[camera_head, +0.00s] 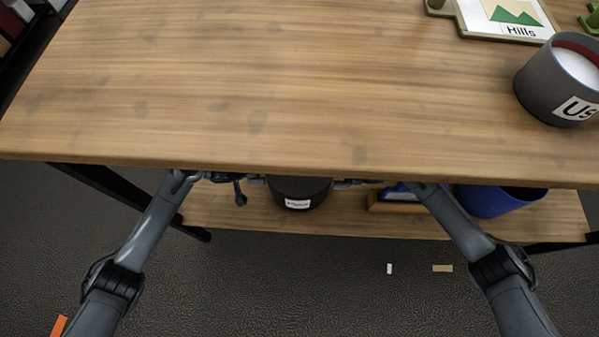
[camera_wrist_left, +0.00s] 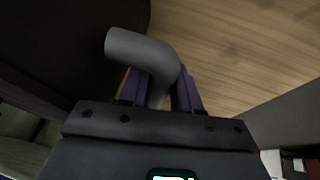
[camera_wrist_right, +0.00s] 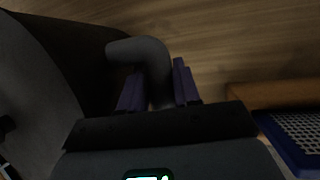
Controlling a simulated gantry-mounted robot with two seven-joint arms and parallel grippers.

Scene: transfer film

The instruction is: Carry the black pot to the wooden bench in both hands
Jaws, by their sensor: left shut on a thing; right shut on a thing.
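The black pot (camera_head: 300,190), with a white label, is at the lower shelf, under the front edge of the wooden bench top (camera_head: 250,90). The bench top hides its upper part. My left gripper (camera_head: 257,180) is at the pot's left side, shut on a curved grey handle (camera_wrist_left: 140,48). My right gripper (camera_head: 342,183) is at its right side, shut on the other handle (camera_wrist_right: 142,50). Purple finger pads flank each handle in the wrist views. The pot's dark wall (camera_wrist_left: 60,40) fills the left of the left wrist view. I cannot tell whether the pot touches the shelf.
The lower shelf (camera_head: 330,225) also holds a blue bin (camera_head: 498,200) and a blue item in a wooden frame (camera_head: 385,202), right of the pot. On the bench top, a grey bucket (camera_head: 545,90) and a "Hills" picture board (camera_head: 505,20) stand right. Its left and middle are clear.

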